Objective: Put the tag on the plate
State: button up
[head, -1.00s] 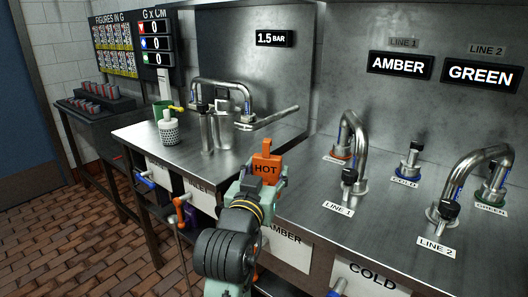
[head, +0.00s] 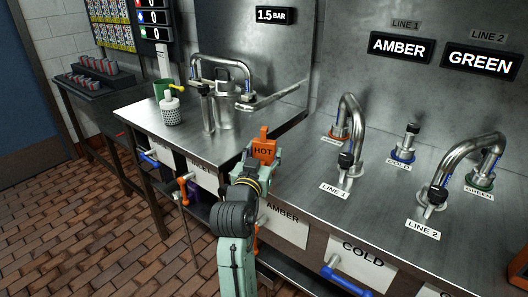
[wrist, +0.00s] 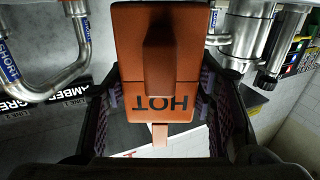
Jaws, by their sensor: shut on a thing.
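The orange tag marked HOT (head: 264,150) is held upright in my gripper (head: 263,160), above the front part of the steel bench. In the wrist view the tag (wrist: 155,60) fills the middle, its lettering upside down, with a dark finger of my gripper (wrist: 158,102) on each side. White lettered plates hang on the bench front: AMBER (head: 284,225), COLD (head: 361,264) and one at the left (head: 203,175). Small plates LINE 1 (head: 335,192) and LINE 2 (head: 422,230) lie on the bench top. I cannot tell which plate the task means.
Curved pipes (head: 350,125) and (head: 462,165) rise from the bench (head: 385,190) on the right. A steel vessel with piping (head: 224,112) and a perforated white cup (head: 171,110) stand at the left. The brick floor (head: 85,230) at lower left is clear.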

jog(key=shift+f, duration=0.1)
jog(key=shift+f, duration=0.15)
jog(key=o, duration=1.1)
jog(key=shift+r, duration=0.4)
jog(key=shift+p+v, duration=2.1)
jog(key=shift+v, duration=3.9)
jog(key=shift+f, duration=0.2)
